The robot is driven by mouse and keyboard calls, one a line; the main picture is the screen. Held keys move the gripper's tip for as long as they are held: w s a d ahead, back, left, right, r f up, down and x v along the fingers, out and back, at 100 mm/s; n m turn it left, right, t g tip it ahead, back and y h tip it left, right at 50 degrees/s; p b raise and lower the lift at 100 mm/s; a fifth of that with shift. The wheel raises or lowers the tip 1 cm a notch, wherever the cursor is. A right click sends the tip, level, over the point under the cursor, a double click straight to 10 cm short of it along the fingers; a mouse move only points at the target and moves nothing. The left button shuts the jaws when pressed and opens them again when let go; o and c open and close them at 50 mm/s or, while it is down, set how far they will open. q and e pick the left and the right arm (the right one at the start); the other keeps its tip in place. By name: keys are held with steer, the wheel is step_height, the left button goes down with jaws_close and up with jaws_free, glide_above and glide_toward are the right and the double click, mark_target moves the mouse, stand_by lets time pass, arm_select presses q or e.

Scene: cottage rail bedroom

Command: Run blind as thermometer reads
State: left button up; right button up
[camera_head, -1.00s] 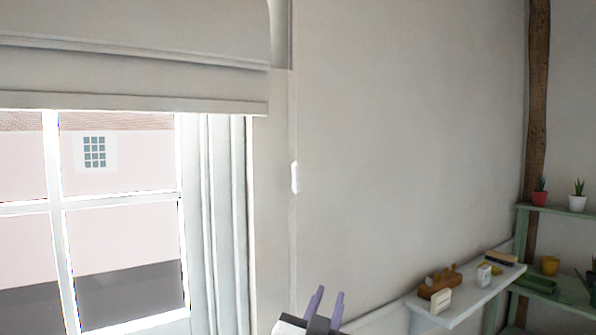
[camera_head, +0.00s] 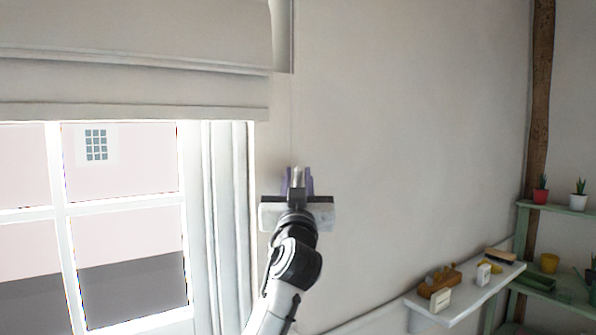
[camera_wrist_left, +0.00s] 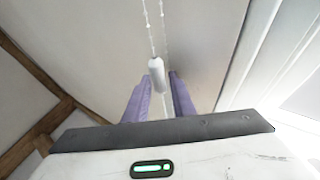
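The pale fabric blind (camera_head: 130,75) hangs part-way down over the top of the window. Its beaded cord (camera_wrist_left: 153,25) runs down the wall right of the window to a white cord pull (camera_wrist_left: 156,73). My left gripper (camera_head: 297,183) is raised at the pull. Its two purple fingers are apart, and in the left wrist view (camera_wrist_left: 160,82) the pull shows between or just beyond the fingertips; I cannot tell whether they touch it. No thermometer can be made out for sure. My right gripper is not in view.
A white wall shelf (camera_head: 465,299) at lower right holds a wooden item (camera_head: 440,281), a cream block (camera_head: 440,300) and other small things. A green shelf unit (camera_head: 558,210) with potted plants stands in the corner. The wall between cord and shelf is bare.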

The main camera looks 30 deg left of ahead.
arm_select(q)
steer(key=shift+w+a+r, duration=0.15)
steer(key=shift+w+a, duration=0.1)
steer(key=shift+w, duration=0.1)
steer(key=shift+c, duration=0.3)
jaws_close()
